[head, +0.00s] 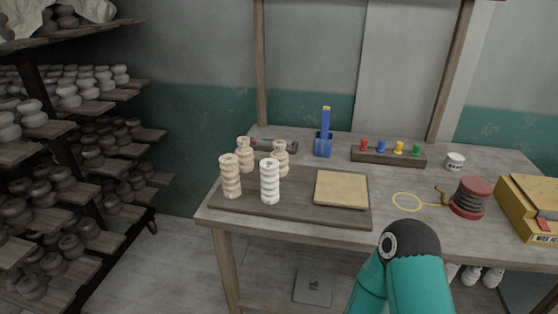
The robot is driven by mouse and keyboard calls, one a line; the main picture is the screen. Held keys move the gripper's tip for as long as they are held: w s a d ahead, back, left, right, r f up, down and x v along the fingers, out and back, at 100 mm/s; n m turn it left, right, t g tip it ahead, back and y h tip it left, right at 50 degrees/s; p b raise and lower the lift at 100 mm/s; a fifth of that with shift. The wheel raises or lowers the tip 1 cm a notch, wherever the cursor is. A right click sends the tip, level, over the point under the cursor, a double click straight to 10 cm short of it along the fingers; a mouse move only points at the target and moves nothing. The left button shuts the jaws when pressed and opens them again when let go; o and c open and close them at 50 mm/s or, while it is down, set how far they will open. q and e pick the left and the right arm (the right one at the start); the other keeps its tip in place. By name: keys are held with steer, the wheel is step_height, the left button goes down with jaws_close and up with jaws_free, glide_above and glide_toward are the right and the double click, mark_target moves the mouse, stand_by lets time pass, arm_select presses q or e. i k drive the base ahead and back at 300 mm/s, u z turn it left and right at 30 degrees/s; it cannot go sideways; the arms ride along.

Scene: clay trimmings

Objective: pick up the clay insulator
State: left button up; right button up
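Several ribbed cylinders that look like insulators stand upright on a brown board at the left of the table. Three are beige: one at the front left (230,177), one at the back left (245,155) and one at the back right (280,159). The fourth (269,182) is whiter and stands at the front right of the group. They stand close together; the front ones partly hide those behind. Neither of my grippers is in view. Only a teal arm of mine with a black joint shows at the bottom, right of the middle, well apart from the cylinders.
The board (312,215) also bears a flat tan slab (341,189). Behind are a blue holder (323,146) and a rack of coloured pegs (388,156). A yellow loop (407,202), red spool (470,197), white cup (455,161) and yellow box (530,205) lie right. Pottery shelves stand left.

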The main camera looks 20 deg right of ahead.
mark_target(279, 145)
steer(key=u, duration=0.25)
steer(key=i, duration=0.25)
steer(key=z, duration=3.35)
steer(key=k, duration=1.6)
steer(key=u, duration=0.85)
steer(key=i, duration=0.65)
steer(key=u, duration=0.25)
